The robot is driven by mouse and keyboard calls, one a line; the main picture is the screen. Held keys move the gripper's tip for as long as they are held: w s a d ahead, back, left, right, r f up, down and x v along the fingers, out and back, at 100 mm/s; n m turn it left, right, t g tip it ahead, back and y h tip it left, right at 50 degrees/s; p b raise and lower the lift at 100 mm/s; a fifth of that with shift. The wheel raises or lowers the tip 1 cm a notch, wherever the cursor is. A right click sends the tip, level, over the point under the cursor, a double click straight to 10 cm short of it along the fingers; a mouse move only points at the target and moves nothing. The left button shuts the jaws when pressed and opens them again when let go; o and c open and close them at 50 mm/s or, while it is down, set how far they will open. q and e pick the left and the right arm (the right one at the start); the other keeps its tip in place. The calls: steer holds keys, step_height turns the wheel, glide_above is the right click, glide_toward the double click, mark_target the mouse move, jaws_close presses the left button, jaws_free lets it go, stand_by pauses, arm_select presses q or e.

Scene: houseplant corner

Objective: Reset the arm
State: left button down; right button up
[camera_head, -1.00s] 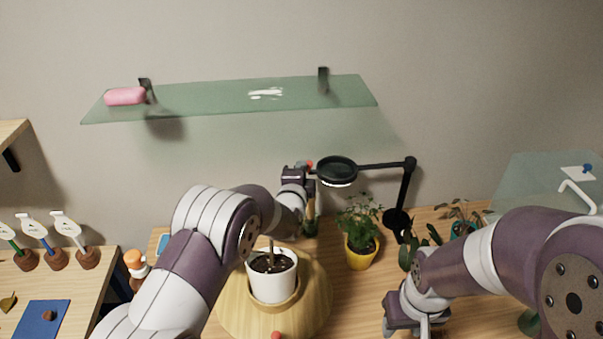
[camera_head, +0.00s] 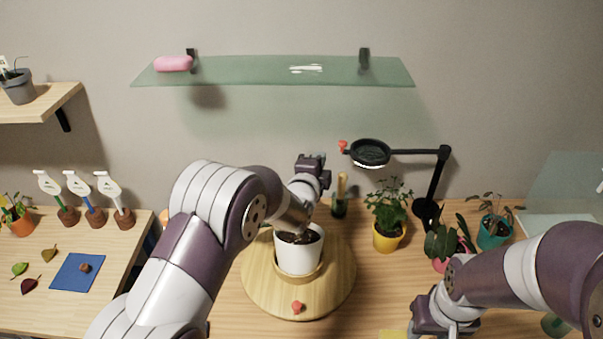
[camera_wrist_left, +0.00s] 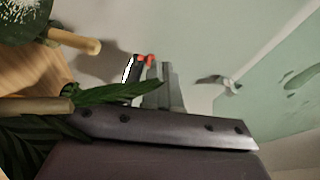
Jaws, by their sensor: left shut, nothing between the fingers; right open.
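My left arm reaches across the middle of the head view, in front of the wall and partly over the white pot (camera_head: 298,258). Its gripper (camera_head: 312,160) is raised above and behind the pot, shut and empty. In the left wrist view, grey finger parts (camera_wrist_left: 165,88) show near the middle, with leaves and wooden rods at the left. My right gripper (camera_head: 428,328) hangs low at the right of the bench, open, partly cut off by the bottom edge. Its fingertips are hard to make out.
The pot stands on a round wooden turntable (camera_head: 262,290) with a red knob (camera_head: 297,307). A magnifier lamp (camera_head: 370,153) and a green bottle-like item (camera_head: 339,197) are close to my left gripper. A yellow-potted plant (camera_head: 388,235) stands right. A glass shelf (camera_head: 280,72) hangs above.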

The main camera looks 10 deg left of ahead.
arm_select(q)
steer(key=s+a+f+n+g, duration=0.2)
steer(key=s+a, duration=0.1)
steer(key=s, duration=0.1)
steer(key=s+a+f+n+g+y, duration=0.1)
steer(key=s+a+n+g, duration=0.1)
steer(key=s, duration=0.3)
steer(key=s+a+f+n+g+b, duration=0.1)
steer(key=s+a+f+n+g, duration=0.1)
steer(key=s+a+n, duration=0.2)
steer(key=shift+s+a+f+g+y, duration=0.1)
steer(key=shift+s+f+g+y, duration=0.1)
steer(key=shift+f+g+y, duration=0.15)
steer(key=s+a+f+n+g, duration=0.1)
steer(key=s+n+g, duration=0.1)
steer(key=s, duration=0.5)
steer(key=s+a+f+n+g, duration=0.1)
steer(key=s+a+n+g, duration=0.1)
steer(key=s+n, duration=0.3)
steer(key=s+a+f+n+g+y, duration=0.1)
steer(key=s+f+n+g, duration=0.1)
steer(key=s, duration=0.8)
steer(key=shift+s+a+n+g, duration=0.15)
steer(key=shift+a+n+g, duration=0.15)
steer(key=shift+n+g, duration=0.7)
steer(key=shift+m, duration=0.3)
